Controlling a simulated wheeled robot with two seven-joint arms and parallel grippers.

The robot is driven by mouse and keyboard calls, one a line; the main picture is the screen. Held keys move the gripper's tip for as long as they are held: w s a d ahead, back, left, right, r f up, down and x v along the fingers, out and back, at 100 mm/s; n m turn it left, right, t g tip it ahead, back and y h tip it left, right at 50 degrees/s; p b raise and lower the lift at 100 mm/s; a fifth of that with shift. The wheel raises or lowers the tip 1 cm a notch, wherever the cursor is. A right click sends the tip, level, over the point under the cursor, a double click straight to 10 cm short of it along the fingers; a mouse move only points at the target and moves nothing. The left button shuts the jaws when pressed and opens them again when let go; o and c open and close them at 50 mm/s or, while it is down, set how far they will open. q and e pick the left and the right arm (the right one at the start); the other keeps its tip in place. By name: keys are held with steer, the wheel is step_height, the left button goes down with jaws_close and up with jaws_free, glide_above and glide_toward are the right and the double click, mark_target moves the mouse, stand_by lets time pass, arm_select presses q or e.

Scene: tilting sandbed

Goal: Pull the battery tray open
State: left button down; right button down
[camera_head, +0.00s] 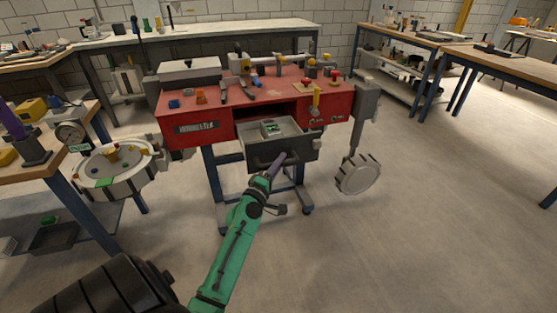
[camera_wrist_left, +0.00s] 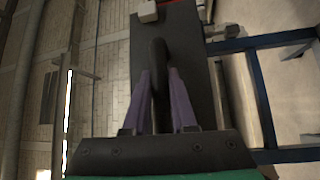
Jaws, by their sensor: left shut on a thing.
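The grey battery tray (camera_head: 300,148) stands out from the front of the red bench (camera_head: 185,132), with part of its inside showing. A small grey and green block (camera_head: 270,128) sits in it. My left gripper (camera_head: 284,158) reaches the tray's front from below. In the left wrist view its purple fingers (camera_wrist_left: 160,85) stand on both sides of the dark handle (camera_wrist_left: 158,62) and are shut on it. The tray's dark front face (camera_wrist_left: 190,45) fills the middle behind the handle. My right gripper is not in view.
A round white tray with small parts (camera_head: 118,180) stands left of the bench. A toothed grey disc (camera_head: 358,175) hangs at the bench's right. Small tools and blocks lie on the red top. The floor (camera_head: 400,240) in front and to the right is clear.

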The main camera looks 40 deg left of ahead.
arm_select(q)
steer(key=shift+s+d, duration=0.3)
steer(key=shift+d, duration=0.1)
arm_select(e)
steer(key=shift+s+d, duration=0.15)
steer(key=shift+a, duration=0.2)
arm_select(q)
steer(key=c, duration=0.7)
jaws_free()
steer(key=b+v, duration=0.4)
steer(key=v, duration=1)
steer(key=shift+s, duration=0.25)
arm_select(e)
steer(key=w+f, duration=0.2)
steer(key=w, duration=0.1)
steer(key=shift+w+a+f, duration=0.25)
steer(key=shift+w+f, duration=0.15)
